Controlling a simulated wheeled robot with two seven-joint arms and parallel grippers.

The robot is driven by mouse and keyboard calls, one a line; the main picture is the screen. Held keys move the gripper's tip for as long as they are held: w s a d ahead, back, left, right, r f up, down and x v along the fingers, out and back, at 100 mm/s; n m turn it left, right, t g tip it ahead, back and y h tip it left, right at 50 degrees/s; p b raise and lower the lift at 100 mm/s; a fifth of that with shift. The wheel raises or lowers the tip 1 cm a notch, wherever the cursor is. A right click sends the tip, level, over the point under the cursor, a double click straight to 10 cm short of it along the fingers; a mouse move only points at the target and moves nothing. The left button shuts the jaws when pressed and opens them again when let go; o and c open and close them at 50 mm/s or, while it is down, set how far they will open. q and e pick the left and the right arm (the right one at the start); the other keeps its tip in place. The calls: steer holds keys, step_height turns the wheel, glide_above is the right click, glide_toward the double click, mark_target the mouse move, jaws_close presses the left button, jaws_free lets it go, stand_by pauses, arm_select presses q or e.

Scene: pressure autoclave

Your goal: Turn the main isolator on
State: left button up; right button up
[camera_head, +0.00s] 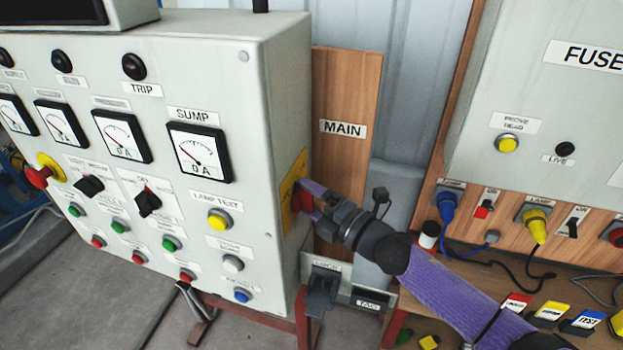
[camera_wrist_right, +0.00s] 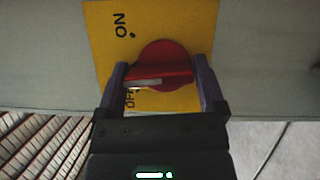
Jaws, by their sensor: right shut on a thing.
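The main isolator is a red rotary knob (camera_wrist_right: 168,58) on a yellow plate (camera_wrist_right: 196,20) marked ON and OFF. In the head view the red knob (camera_head: 299,198) sits on the right side wall of the grey control panel, partly covered by my fingers. My right gripper (camera_head: 309,194) is shut on the knob's handle. In the right wrist view my right gripper (camera_wrist_right: 161,74) has one purple finger at each end of the handle. The handle's white mark lies at the left, close to the partly covered OFF label and apart from ON. My left gripper is not in view.
The control panel (camera_head: 258,90) carries meters, lamps and switches on its front. A wooden board with a MAIN label (camera_head: 342,129) stands behind it. A lock holder (camera_head: 320,290) is below my right gripper. A fuse box (camera_head: 560,100) and a bench with tags stand at the right.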

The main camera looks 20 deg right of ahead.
steer(key=m+g+p, duration=0.1)
steer(key=m+p, duration=0.1)
steer(key=p, duration=0.1)
steer(key=r+m+g+h+p, duration=0.1)
steer(key=m+p, duration=0.2)
steer(key=p, duration=0.1)
steer(key=shift+w+d, duration=0.1)
steer(key=shift+w, duration=0.05)
steer(key=shift+w+f+m+g+p, duration=0.1)
steer(key=shift+m+g+p, duration=0.3)
steer(key=shift+m+p, duration=0.55)
steer(key=shift+f+m+g+p, duration=0.15)
steer(key=shift+m+g+p, duration=0.35)
steer(key=shift+m+p, duration=0.3)
steer(key=o, duration=1)
steer(key=shift+c, duration=0.2)
steer(key=shift+f, duration=0.1)
steer(key=shift+d, duration=0.15)
